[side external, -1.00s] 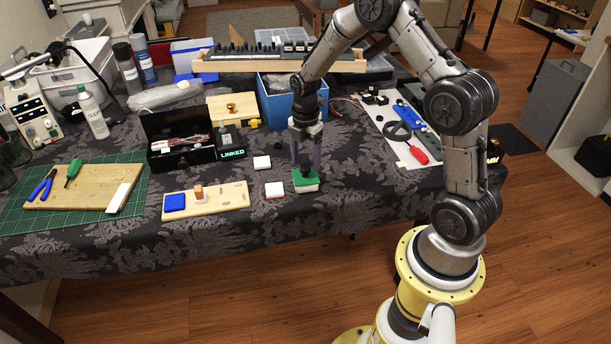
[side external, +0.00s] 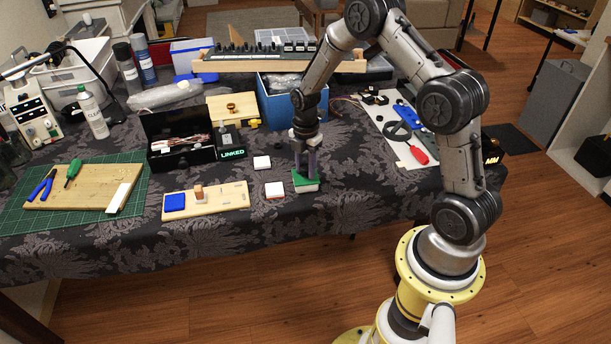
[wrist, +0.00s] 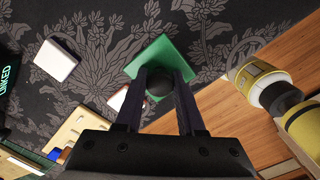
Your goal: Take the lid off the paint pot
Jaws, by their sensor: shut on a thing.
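The paint pot's square green lid (side external: 304,184) is near the front edge of the table, with a thin pale edge showing just under it. I cannot tell whether there is a gap between lid and pot. In the wrist view the green lid (wrist: 160,60) has a round black knob (wrist: 159,84) on top. Most of the pot's body is hidden under the lid.
A small white square block with a red edge (side external: 274,190) lies close left of the pot, and another white block (side external: 262,162) is behind it. A wooden board with a blue square (side external: 230,197) is further left. A blue bin (side external: 285,105) stands behind. Cloth to the right is clear.

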